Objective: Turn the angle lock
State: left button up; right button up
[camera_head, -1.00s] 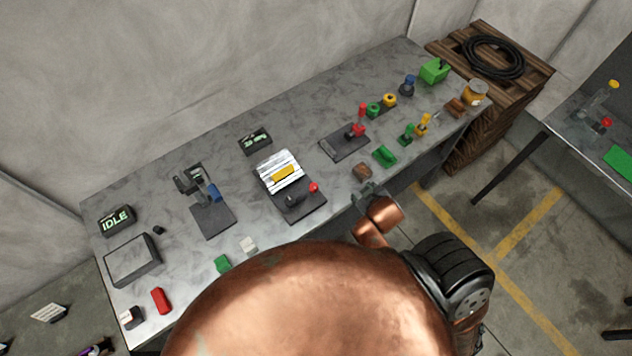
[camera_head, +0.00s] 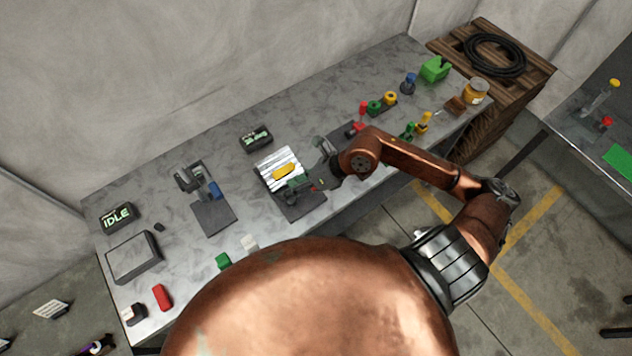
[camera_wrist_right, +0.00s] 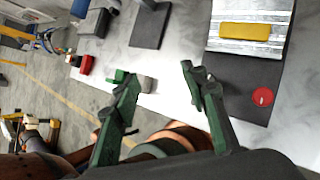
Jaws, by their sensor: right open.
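I cannot tell for certain which part is the angle lock. A device with a ribbed silver block (camera_head: 268,157) and a yellow bar (camera_head: 285,171) sits on a dark base plate (camera_head: 300,210) at the middle of the bench. My right gripper (camera_head: 308,168) is over this device, open and empty, and hides its black part. The device's red round knob (camera_wrist_right: 262,96) shows in the right wrist view, to the right of both fingers. In that view the open fingers (camera_wrist_right: 156,75) are apart, with nothing held. My left gripper is not in view.
A clamp-like device with a blue part (camera_head: 214,190) stands to the left. A small display box (camera_head: 255,138) is behind the silver block. A white block (camera_head: 249,242), a green block (camera_head: 223,261) and a red block (camera_head: 162,297) lie near the front edge. Several coloured parts stand at right.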

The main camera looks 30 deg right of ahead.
jog(key=d+f+g+h, duration=0.1)
jog(key=d+f+h, duration=0.45)
jog(key=d, duration=0.65)
jog(key=shift+n, duration=0.5)
jog(key=x, duration=0.3)
jog(key=p+x, duration=0.1)
jog(key=x, duration=0.3)
jog(key=shift+w+f, duration=0.2)
jog(key=shift+w, duration=0.1)
jog(key=shift+c, duration=0.3)
grip_shut()
